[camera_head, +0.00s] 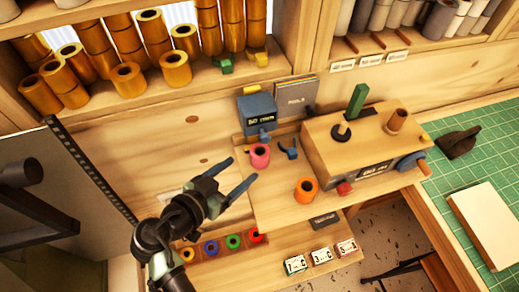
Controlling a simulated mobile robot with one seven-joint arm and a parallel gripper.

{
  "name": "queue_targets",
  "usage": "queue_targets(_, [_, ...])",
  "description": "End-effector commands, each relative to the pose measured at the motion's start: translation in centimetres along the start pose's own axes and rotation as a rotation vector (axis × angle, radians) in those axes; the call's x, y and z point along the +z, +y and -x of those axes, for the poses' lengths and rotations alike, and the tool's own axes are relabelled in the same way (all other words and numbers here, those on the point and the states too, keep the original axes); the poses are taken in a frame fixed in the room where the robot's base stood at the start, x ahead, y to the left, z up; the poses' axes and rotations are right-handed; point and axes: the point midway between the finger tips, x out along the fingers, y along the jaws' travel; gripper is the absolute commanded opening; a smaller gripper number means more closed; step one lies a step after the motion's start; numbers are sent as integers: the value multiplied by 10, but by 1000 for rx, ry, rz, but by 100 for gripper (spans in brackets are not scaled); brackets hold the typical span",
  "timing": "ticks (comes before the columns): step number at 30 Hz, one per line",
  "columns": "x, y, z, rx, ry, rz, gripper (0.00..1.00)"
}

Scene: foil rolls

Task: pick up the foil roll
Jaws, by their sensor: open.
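Several gold foil rolls stand and lie on the upper shelf, among them an upright one (130,82). A pink roll (260,162) and an orange roll (304,196) stand upright on the wooden workbench (270,203). I cannot tell which roll the task means. My gripper (243,168) is open and empty, with its two blue-grey fingers spread. In the picture it is just left of the pink roll and left of the orange one. Its height above the bench is unclear. My arm hides part of the area at lower left.
A wooden machine (345,140) with a green lever stands right of the rolls. A dark blue box (256,110) and a blue hook-shaped piece (288,150) are behind them. A lower ledge (240,265) holds coloured rings and labelled cards. A green cutting mat (490,165) lies at right.

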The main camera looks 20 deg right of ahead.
Motion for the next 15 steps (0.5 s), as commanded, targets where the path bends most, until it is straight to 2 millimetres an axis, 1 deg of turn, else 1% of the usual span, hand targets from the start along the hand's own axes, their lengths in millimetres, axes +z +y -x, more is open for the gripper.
queue_targets(1, [-2, 0, -7, 3, 0, 0, 70])
queue_targets(3, [-2, 0, -15, 2, 0, 0, 70])
queue_targets(7, [-2, 0, -22, 0, 0, 0, 70])
queue_targets(10, [-7, 1, -30, 1, 0, 0, 70])
queue_targets(15, [-14, 4, -54, 2, -1, 0, 70])
